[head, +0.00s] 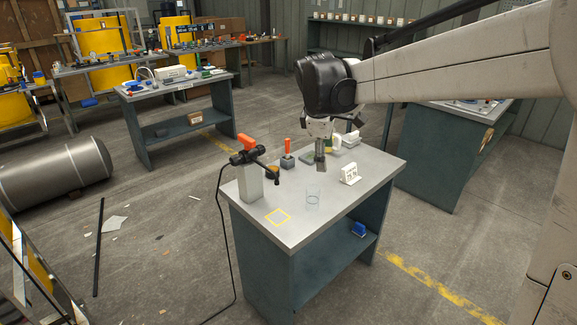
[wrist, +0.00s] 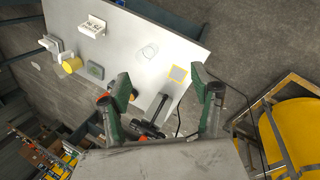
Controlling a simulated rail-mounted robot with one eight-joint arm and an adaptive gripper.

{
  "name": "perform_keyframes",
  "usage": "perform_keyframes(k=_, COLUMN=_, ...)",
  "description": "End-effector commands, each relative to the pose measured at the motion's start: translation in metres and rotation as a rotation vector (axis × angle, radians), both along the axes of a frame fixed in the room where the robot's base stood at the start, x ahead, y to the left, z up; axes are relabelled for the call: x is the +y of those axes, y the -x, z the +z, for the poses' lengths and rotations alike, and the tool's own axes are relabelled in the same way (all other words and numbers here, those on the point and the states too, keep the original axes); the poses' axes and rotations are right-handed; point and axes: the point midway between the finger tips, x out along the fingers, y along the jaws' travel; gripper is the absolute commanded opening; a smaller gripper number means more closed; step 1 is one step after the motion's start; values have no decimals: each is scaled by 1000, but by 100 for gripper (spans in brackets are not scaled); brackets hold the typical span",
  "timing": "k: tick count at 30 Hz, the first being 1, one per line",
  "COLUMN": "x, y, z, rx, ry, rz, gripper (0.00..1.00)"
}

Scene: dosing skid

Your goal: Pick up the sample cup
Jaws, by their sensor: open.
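The sample cup (head: 313,200) looks like a clear, see-through cup standing upright on the grey table (head: 345,205), near its front middle. It also shows faintly in the wrist view (wrist: 150,51), beyond my fingertips. My gripper (head: 320,164) hangs from the arm above the table, behind the cup in the head view and apart from it. In the wrist view my gripper (wrist: 160,82) has its two green fingers spread wide, with nothing held between them.
A yellow square outline (head: 278,217) lies left of the cup. A post with an orange-and-black device (head: 249,180) stands at the table's left. A white holder (head: 350,174) stands right of the cup. An orange-handled item (head: 288,155) stands behind. The tabletop around the cup is clear.

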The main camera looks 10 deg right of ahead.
Motion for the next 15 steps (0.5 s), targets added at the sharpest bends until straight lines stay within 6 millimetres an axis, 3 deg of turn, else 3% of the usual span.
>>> perform_keyframes(k=1, x=3, y=-17, z=-8, rx=23, ry=24, rz=40, gripper=60)
perform_keyframes(k=6, x=11, y=-62, z=-35, rx=107, ry=102, rz=183, gripper=60)
perform_keyframes(k=15, x=27, y=-130, z=-98, rx=262, ry=220, rz=426, gripper=60)
